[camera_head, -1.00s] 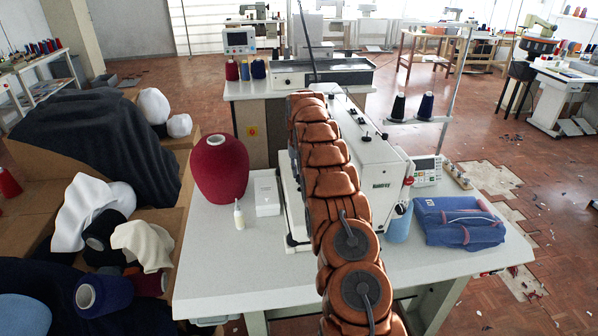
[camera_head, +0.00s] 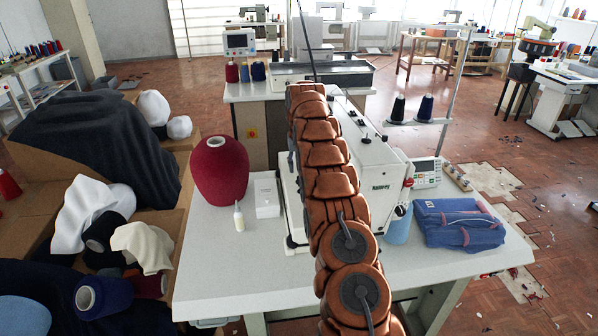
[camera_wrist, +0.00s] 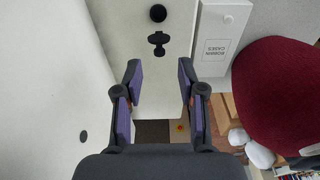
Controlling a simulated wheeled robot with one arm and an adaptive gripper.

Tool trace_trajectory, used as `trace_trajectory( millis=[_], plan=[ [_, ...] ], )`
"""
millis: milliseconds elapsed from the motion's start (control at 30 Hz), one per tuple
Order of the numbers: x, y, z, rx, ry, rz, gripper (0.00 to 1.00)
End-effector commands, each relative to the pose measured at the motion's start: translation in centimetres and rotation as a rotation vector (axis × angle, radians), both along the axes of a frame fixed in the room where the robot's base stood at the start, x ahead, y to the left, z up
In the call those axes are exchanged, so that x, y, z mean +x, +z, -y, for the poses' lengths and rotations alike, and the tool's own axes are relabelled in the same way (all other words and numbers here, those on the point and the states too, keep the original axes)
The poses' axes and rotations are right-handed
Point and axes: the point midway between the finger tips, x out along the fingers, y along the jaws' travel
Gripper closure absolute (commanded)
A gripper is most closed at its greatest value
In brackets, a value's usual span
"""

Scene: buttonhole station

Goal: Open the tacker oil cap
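The white tacker (camera_head: 372,170) stands on the worktable, partly hidden behind my arm. Small dark fittings show on its top in the head view. In the wrist view, a black round cap (camera_wrist: 157,13) and a black winged piece (camera_wrist: 158,42) sit on a pale surface of the machine. I cannot tell for certain which is the oil cap. My gripper (camera_wrist: 158,72) is open and empty. Its purple-padded fingers are spread on both sides, with the winged piece just beyond the fingertips. In the head view my gripper is hidden behind my arm.
The white worktable (camera_head: 240,275) also holds a red yarn cone (camera_head: 219,172), a white box (camera_head: 266,194), a small white bottle (camera_head: 239,216), a blue container (camera_head: 398,226) and folded blue cloth (camera_head: 458,224). Thread spools stand behind. The table's front left is clear.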

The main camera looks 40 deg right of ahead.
Motion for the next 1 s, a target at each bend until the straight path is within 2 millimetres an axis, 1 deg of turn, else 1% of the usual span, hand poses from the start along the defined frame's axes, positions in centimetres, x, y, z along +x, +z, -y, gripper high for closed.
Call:
trace_trajectory(
  millis=[33,100,300,433,633,700,767,867,967,1000],
  plan=[
    [0.0,0.9,-0.1,-0.002,0.001,0.004,0.60],
    [0.0,2.0,-0.1,-0.003,0.001,0.006,0.60],
    [-0.3,3.6,-0.1,-0.002,0.000,0.004,0.60],
    [-0.3,4.0,-0.1,-0.002,0.000,0.005,0.60],
    [-0.4,4.0,-0.2,-0.001,0.000,0.003,0.60],
    [-0.4,4.0,-0.2,-0.001,0.000,0.003,0.56],
    [-0.4,4.1,-0.4,-0.001,0.002,0.002,0.56],
    [-0.6,4.6,-1.2,0.002,0.010,-0.005,0.56],
    [-1.1,5.9,-2.6,0.003,0.024,-0.011,0.56],
    [-1.4,6.4,-3.4,0.005,0.031,-0.017,0.56]
  ],
)
